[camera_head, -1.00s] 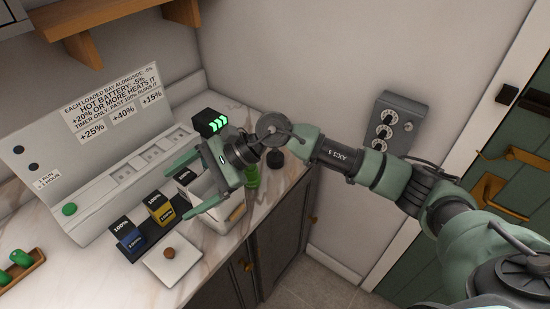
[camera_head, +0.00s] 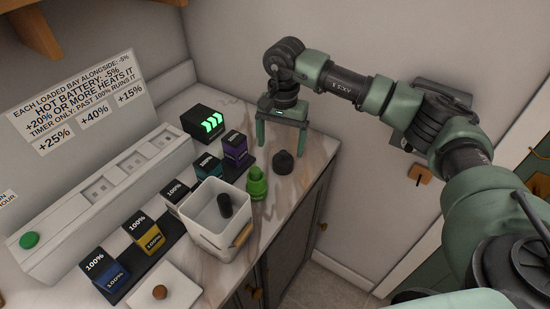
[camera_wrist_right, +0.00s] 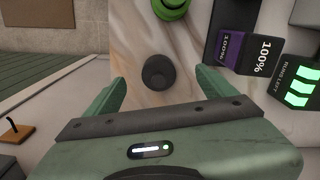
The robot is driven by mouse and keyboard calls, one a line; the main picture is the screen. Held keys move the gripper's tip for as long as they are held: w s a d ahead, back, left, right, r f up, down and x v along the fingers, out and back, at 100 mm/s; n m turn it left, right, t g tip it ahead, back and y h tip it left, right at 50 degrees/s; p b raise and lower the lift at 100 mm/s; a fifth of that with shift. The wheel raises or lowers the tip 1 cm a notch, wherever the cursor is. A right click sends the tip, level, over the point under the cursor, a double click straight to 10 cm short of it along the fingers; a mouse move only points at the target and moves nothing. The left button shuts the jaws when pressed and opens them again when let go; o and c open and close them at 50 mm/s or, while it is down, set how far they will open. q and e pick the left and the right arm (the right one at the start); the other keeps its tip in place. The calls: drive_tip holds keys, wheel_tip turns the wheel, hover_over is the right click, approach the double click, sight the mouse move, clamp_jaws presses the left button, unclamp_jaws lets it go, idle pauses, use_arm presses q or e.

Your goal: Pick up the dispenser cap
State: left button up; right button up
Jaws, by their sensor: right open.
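The dispenser cap looks to be the small dark round piece (camera_head: 283,161) on the marble counter near its right edge, beside a green bottle (camera_head: 257,184). In the right wrist view the dark cap (camera_wrist_right: 158,72) sits between my two fingers in the picture, with the green bottle (camera_wrist_right: 171,8) beyond it. My right gripper (camera_head: 281,148) points down above the cap, fingers spread, holding nothing. It appears apart from the cap; the exact height is unclear. My left gripper is not in view.
A white bin (camera_head: 216,238) with a dark cylinder (camera_head: 224,205) inside stands left of the bottle. Several battery blocks, including a purple one (camera_head: 235,150), line the dark strip. A black box with green lights (camera_head: 209,123) stands behind. A white plate (camera_head: 178,290) holds a brown knob.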

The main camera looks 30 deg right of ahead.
sight(283, 153)
drive_tip(key=shift+w+d+f, duration=0.35)
drive_tip(key=shift+d, duration=0.1)
drive_tip(key=shift+w+f, duration=0.1)
drive_tip(key=shift+f, duration=0.25)
drive_tip(key=shift+s+f+p, duration=0.3)
drive_tip(key=shift+f+p, duration=0.25)
drive_tip(key=shift+p, duration=0.05)
drive_tip(key=shift+s+f+p, duration=0.25)
drive_tip(key=shift+f+p, duration=0.25)
drive_tip(key=shift+p, duration=0.1)
drive_tip(key=f, duration=0.2)
drive_tip(key=f+p, duration=0.1)
drive_tip(key=shift+w+d+f, duration=0.1)
drive_tip(key=shift+w+f, duration=0.3)
drive_tip(key=shift+f, duration=0.25)
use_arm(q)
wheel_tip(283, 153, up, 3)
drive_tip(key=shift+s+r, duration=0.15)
use_arm(e)
drive_tip(key=c, duration=1.4)
